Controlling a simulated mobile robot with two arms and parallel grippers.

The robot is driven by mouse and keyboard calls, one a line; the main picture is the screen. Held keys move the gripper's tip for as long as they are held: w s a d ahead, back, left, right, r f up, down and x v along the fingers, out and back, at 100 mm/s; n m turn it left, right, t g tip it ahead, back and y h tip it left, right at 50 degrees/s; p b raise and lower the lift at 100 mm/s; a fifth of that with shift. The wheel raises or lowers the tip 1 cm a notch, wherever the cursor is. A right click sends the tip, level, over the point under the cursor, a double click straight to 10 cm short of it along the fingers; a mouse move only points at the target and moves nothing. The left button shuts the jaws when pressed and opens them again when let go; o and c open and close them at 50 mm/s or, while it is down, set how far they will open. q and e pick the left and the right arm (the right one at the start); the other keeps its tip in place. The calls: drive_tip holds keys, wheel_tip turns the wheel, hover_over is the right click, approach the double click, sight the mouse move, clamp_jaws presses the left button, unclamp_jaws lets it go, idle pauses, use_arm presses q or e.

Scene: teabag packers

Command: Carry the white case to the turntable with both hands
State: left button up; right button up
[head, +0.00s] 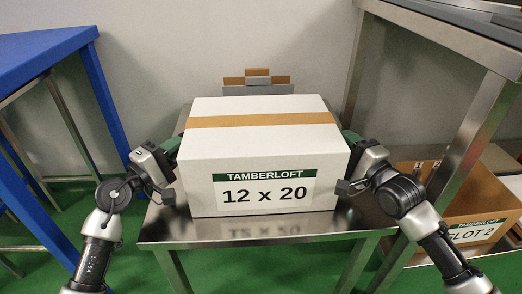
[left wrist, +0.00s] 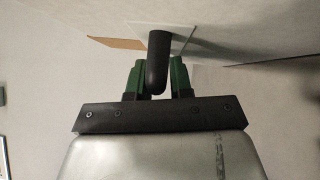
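The white case (head: 262,145) is a closed box with brown tape across its top and a "TAMBERLOFT 12 x 20" label. It sits upright on a steel table (head: 160,228). My left gripper (head: 168,150) is at its left side and my right gripper (head: 352,142) at its right side. In the left wrist view, the green fingers of my left gripper (left wrist: 158,82) stand on either side of a black handle (left wrist: 159,55) on the case's white side. Whether they press on it is unclear. My right fingers are mostly hidden by the case and wrist. I cannot make out a turntable.
A blue-framed table (head: 48,50) stands at the left. A steel bench (head: 465,135) stands at the right, with a brown carton (head: 478,198) labelled "SLOT 2" low beside it. A grey and brown stepped object (head: 258,82) is behind the case, near the wall.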

use_arm(q)
clamp_jaws()
use_arm(e)
drive_tip(key=c, duration=0.4)
clamp_jaws()
use_arm(q)
drive_tip(key=shift+f, duration=0.1)
idle(0.5)
drive_tip(key=shift+r, duration=0.3)
use_arm(e)
drive_tip(key=shift+d+r, duration=0.1)
drive_tip(key=shift+r, duration=0.15)
